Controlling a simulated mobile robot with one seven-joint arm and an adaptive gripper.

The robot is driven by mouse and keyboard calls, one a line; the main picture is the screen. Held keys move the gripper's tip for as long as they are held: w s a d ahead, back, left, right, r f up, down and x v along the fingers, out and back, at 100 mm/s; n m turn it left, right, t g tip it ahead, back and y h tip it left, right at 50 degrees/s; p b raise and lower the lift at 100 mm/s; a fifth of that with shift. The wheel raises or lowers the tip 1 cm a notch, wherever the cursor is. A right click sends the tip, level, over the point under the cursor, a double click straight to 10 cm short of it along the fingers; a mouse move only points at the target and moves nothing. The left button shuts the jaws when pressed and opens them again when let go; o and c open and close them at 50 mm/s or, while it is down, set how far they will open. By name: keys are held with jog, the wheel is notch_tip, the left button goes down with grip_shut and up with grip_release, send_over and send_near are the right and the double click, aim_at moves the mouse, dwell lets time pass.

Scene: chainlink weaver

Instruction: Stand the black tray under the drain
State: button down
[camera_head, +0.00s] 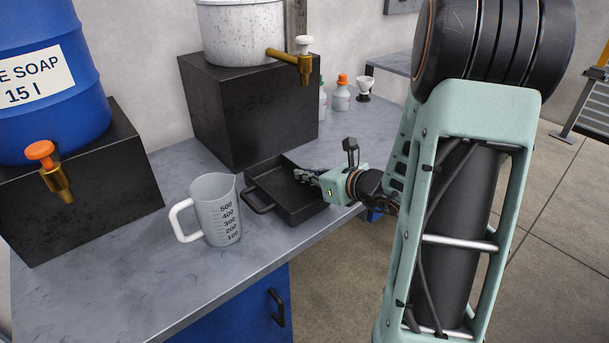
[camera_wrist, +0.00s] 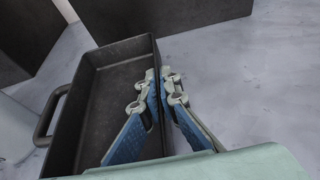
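The black tray (camera_head: 287,216), a shallow rectangle with a bar handle at its left, lies on the grey bench near the front right edge. My gripper (camera_head: 305,176) is at its right side. In the wrist view, the fingers (camera_wrist: 169,82) straddle the tray's right wall (camera_wrist: 156,58), one inside and one outside, and look closed on it. The tray looks empty. A brass tap (camera_head: 304,66) with a white knob sticks out from a white speckled pot (camera_head: 240,32), above and behind the tray. No part labelled as a drain shows.
The pot stands on a black block (camera_head: 240,110) behind the tray. A measuring jug (camera_head: 216,212) stands just left of the tray. A blue soap barrel (camera_head: 50,100) with an orange-knobbed tap (camera_head: 50,172) stands at left. Small bottles (camera_head: 341,96) are at the back right.

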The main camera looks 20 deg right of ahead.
jog(key=shift+f, duration=0.1)
jog(key=c, duration=2.2)
grip_release()
jog(key=shift+o, duration=0.2)
